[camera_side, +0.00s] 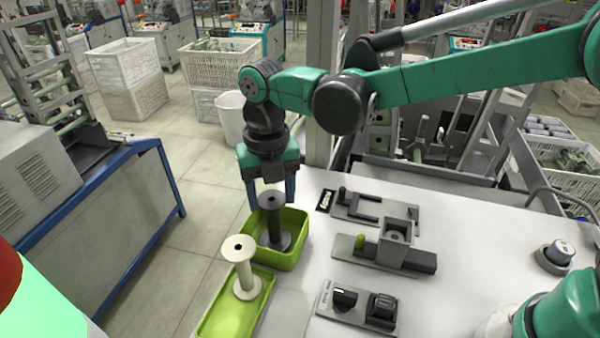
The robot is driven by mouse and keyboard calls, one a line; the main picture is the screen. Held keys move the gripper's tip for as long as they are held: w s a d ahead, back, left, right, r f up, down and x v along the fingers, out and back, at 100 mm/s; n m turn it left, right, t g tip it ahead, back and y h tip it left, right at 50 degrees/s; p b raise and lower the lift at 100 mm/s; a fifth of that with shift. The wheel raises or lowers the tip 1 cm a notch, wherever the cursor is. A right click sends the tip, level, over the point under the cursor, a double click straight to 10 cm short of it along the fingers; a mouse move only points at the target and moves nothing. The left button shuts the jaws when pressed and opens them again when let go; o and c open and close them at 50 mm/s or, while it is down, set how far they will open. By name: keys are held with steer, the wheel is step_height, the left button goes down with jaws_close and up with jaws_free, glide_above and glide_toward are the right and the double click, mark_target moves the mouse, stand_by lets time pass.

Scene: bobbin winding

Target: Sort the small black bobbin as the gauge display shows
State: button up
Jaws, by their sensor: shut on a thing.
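The small black bobbin (274,226) is upright, its lower end within the walls of the deep green bin (291,262). My gripper (272,192) points down from above, its blue-grey fingers shut on the bobbin's upper flange. I cannot tell whether the bobbin touches the bin floor. A gauge-like fixture (396,250) with a small green part stands on the white table. A small dark panel (326,200) lies behind it, and a unit with black knobs (347,299) is in front. I cannot read any display from here.
A white bobbin (243,268) stands upright in a shallow green tray (211,323), just in front of the bin. The white table (470,250) is mostly clear at the right, with a round button (555,254). A blue-framed machine (110,200) stands at the left.

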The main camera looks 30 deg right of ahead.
steer(key=o, duration=1.1)
steer(key=shift+r, duration=3.5)
